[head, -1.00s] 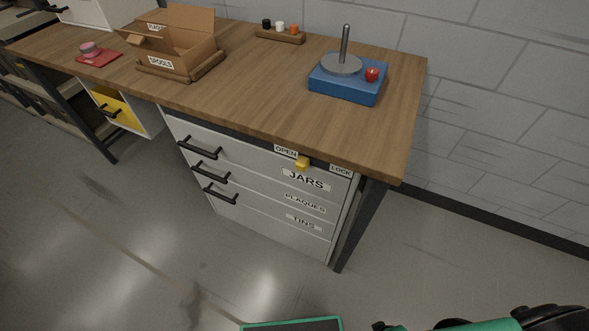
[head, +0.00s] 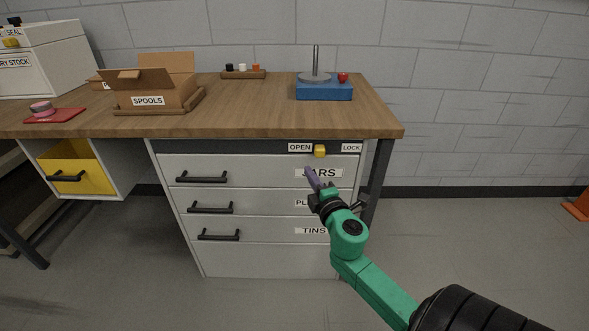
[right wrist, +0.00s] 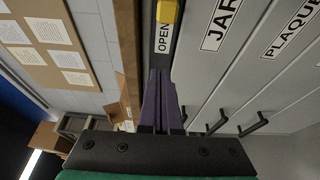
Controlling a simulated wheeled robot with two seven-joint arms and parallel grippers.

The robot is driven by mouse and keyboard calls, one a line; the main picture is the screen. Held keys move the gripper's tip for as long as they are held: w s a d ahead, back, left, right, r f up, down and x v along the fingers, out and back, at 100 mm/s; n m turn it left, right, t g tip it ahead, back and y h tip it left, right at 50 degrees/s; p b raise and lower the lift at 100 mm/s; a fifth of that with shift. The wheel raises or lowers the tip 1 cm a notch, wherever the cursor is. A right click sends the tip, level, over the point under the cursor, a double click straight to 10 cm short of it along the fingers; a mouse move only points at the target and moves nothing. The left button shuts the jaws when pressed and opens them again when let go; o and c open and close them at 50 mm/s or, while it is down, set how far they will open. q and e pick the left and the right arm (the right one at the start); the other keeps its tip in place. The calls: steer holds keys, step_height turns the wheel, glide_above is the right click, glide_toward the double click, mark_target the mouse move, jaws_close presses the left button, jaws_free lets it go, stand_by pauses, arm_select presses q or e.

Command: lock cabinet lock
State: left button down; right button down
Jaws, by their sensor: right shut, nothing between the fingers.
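The yellow lock knob (head: 320,151) sits on the dark strip above the drawers, between the OPEN label (head: 300,147) and the LOCK label (head: 351,147). It is nearer the OPEN label. In the right wrist view the knob (right wrist: 166,11) is at the top, beside the OPEN label (right wrist: 163,38). My right gripper (head: 311,174) is shut and empty, in front of the JARS drawer, a little below and left of the knob. Its purple fingers (right wrist: 158,98) point toward the knob in the right wrist view, apart from it. My left gripper is not in view.
The cabinet's drawers carry black handles (head: 202,177) on the left. On the wooden bench (head: 240,117) stand a SPOOLS box (head: 150,96) and a blue base (head: 324,91) with a post. An orange object (head: 577,207) stands far right.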

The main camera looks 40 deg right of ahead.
mark_target(320, 151)
steer(key=x, duration=1)
steer(key=shift+w+d+f, duration=0.15)
steer(key=shift+w+d, duration=0.05)
steer(key=shift+d, duration=0.15)
steer(key=s+d, duration=0.2)
steer(key=shift+s+d, duration=0.3)
steer(key=shift+d, duration=0.1)
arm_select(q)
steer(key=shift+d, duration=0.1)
arm_select(e)
steer(key=shift+d, duration=0.15)
steer(key=shift+s, duration=0.1)
